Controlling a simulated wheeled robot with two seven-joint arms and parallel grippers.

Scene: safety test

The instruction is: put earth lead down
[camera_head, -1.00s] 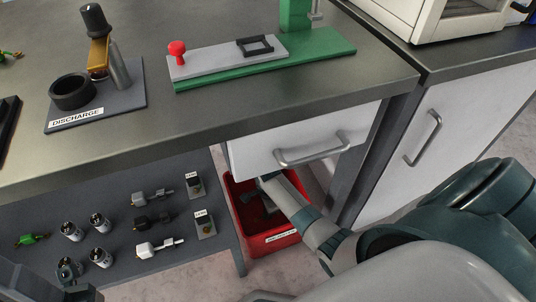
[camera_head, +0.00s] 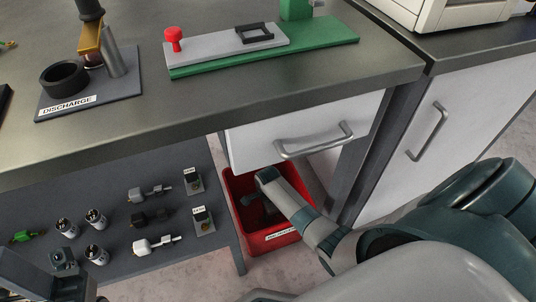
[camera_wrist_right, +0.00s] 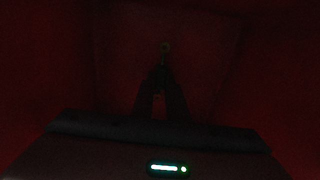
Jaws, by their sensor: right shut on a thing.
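My right gripper (camera_wrist_right: 160,105) is inside the red bin (camera_head: 283,238) below the drawer. In the dark right wrist view its fingers are closed together, with a small thing with a pale round end (camera_wrist_right: 165,47) at their tips. I cannot tell whether this is the earth lead. In the head view the wrist hides much of the bin's inside. A green lead end (camera_head: 22,237) lies on the lower shelf at the left. Another green and yellow piece (camera_head: 8,44) shows at the bench's left edge. My left gripper (camera_head: 62,272) is partly in view at lower left, its jaws unclear.
A drawer with a handle (camera_head: 316,143) overhangs the bin. The lower shelf (camera_head: 110,215) holds several capacitors, plugs and small labelled blocks. On the bench are the discharge stand (camera_head: 118,88) and a green-based fixture (camera_head: 270,58) with a red knob.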

